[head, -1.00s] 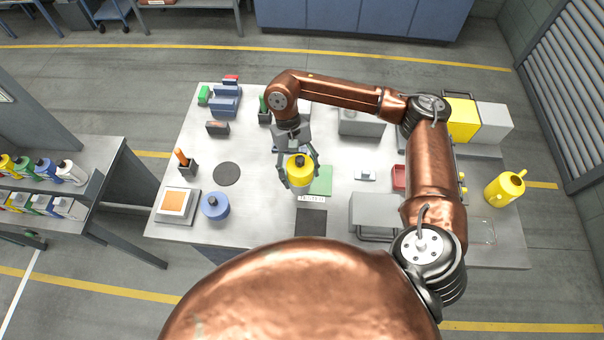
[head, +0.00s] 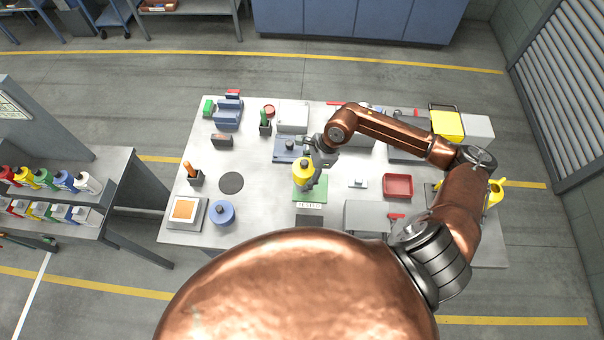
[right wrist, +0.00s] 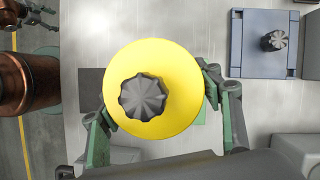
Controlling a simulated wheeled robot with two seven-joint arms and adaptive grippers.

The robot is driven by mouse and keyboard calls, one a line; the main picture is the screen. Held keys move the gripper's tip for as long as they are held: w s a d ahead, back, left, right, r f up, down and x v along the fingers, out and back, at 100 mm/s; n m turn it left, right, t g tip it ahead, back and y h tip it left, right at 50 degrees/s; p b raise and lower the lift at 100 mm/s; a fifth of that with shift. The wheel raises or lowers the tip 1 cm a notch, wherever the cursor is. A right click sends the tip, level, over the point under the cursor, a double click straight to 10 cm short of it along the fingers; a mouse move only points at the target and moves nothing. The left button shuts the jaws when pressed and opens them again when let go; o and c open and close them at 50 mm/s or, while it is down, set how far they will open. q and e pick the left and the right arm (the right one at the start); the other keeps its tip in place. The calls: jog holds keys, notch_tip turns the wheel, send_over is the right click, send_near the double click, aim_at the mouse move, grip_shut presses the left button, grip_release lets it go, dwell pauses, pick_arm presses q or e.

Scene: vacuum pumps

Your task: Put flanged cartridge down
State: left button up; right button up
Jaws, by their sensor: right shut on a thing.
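The flanged cartridge (head: 302,172) has a yellow round body. In the head view the cartridge overlaps the upper left part of a green mat (head: 316,193). Whether its underside touches anything is hidden.
A blue fixture plate (head: 284,156) with a dark knob lies just behind the cartridge. A black round pad (head: 231,183) and a blue round part (head: 222,212) are to the left. A red tray (head: 398,186) and a grey box (head: 366,216) are to the right.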

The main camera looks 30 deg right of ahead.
aim_at(311, 166)
jog(key=r+m+p, duration=0.1)
jog(key=m, duration=0.1)
jog(key=d+r+m+t+p, duration=0.1)
jog(key=m, duration=0.1)
jog(key=shift+w+d+m+h, duration=0.2)
jog(key=shift+m+h, duration=0.1)
jog(key=shift+h, duration=0.1)
jog(key=m, duration=0.1)
jog(key=d+r+m+t+h+p, duration=0.1)
jog(key=m, duration=0.1)
jog(key=shift+d+m+p, duration=0.25)
jog(key=shift+m+p, duration=0.05)
jog(key=shift+w+f+b, duration=0.1)
jog(key=shift+f+b, duration=0.05)
jog(key=shift+b, duration=0.45)
notch_tip(311, 166, down, 5)
jog(key=b, duration=0.4)
jog(key=shift+b, duration=0.3)
jog(key=shift+f+b, duration=0.6)
jog(key=shift+b, duration=0.1)
jog(key=shift+f, duration=0.25)
